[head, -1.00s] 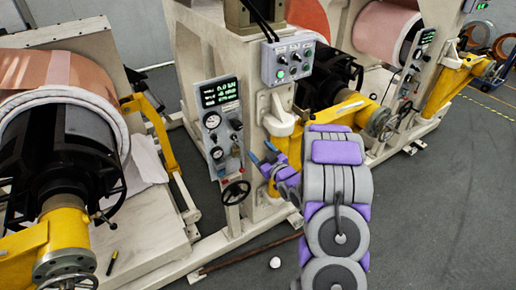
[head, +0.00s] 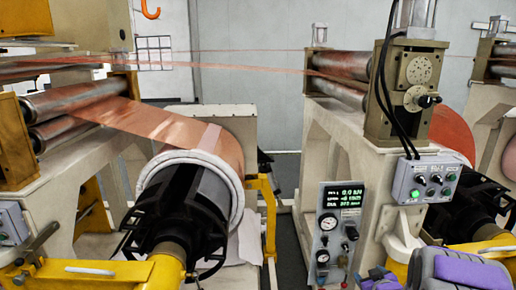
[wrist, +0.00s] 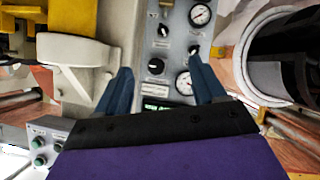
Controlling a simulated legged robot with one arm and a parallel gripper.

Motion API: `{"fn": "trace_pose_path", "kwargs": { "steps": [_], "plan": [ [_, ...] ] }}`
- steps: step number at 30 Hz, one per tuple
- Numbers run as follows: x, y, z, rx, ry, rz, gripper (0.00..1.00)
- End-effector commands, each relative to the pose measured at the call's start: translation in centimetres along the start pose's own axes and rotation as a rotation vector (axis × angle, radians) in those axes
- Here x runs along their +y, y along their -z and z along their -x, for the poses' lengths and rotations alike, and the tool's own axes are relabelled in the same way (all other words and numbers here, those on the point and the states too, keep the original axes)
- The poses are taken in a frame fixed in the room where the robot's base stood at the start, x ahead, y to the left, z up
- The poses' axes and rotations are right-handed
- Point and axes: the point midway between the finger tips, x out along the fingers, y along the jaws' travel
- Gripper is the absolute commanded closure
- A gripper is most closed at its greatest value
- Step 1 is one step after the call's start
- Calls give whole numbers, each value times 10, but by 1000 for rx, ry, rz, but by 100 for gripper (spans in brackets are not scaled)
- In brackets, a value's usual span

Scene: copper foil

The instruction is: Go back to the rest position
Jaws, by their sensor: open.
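My gripper (wrist: 163,92) shows in the wrist view with its two blue fingers spread apart and nothing between them. Beyond the fingers is a grey gauge panel (wrist: 157,45) with round dials, black knobs and a green display; the wrist picture is turned over. In the head view the same gauge panel (head: 338,232) stands upright at the lower middle. Part of my grey and purple arm shows at the lower right of the head view. The fingers are not clearly visible there.
A copper foil roll (head: 222,148) on a black and yellow shaft stands left of the panel. A grey button box (head: 429,180) is on the machine frame at right. In the wrist view, a pale bracket (wrist: 75,50) lies close to the left finger.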

Motion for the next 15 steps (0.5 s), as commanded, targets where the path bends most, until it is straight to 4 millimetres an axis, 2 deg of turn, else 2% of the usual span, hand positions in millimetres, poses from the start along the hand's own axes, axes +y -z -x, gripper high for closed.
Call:
{"fn": "trace_pose_path", "kwargs": {
  "steps": [1,8,15],
  "plan": [
    [-4,5,9,-47,-4,4,31],
    [-26,-1,66,-315,-15,-25,31],
    [-66,-12,150,-578,5,-91,31]
  ]
}}
